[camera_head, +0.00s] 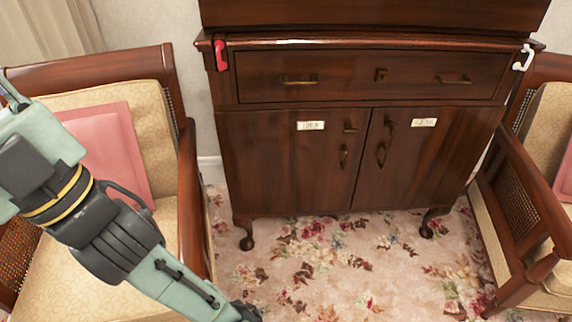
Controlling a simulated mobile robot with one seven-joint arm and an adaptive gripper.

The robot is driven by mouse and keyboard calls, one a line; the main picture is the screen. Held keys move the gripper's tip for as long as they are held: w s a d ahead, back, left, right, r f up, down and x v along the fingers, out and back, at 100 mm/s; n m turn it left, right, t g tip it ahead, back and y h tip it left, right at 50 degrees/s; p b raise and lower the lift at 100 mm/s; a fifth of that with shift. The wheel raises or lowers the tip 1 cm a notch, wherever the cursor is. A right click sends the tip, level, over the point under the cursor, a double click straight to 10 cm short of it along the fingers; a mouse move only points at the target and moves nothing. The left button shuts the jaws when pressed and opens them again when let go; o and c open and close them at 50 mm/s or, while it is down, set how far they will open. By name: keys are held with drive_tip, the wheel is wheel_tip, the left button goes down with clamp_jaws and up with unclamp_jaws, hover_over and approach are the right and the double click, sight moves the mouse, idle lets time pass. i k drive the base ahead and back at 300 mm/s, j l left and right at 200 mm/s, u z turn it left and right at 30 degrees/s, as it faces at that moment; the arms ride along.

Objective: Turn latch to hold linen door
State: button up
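A dark wooden cabinet (290,170) stands ahead with two closed doors side by side. The left door (280,150) and the right door (430,165) each bear a white label; the lettering is too small to read, so I cannot tell which is the linen door. A small brass latch-like piece (350,127) lies roughly horizontal at the left door's upper inner edge. A similar piece (389,123) stands more upright on the right door. Below them are a left door pull (344,156) and a right door pull (381,154). My arm reaches down to the bottom edge; its gripper fingers are out of frame.
A drawer (340,90) with brass handles sits above the doors. A red hook (221,56) and a white hook (523,58) hang at its upper corners. Armchairs flank the cabinet, left (187,190) and right (520,175). The floral carpet (330,265) in front is clear.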

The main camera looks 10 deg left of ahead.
sight(348, 125)
drive_tip(key=i+z, duration=0.15)
drive_tip(key=z, duration=0.2)
drive_tip(key=i+j+z, duration=0.1)
drive_tip(key=z, duration=0.25)
drive_tip(key=i+j+z, duration=0.15)
drive_tip(key=z, duration=0.2)
drive_tip(key=i, duration=0.1)
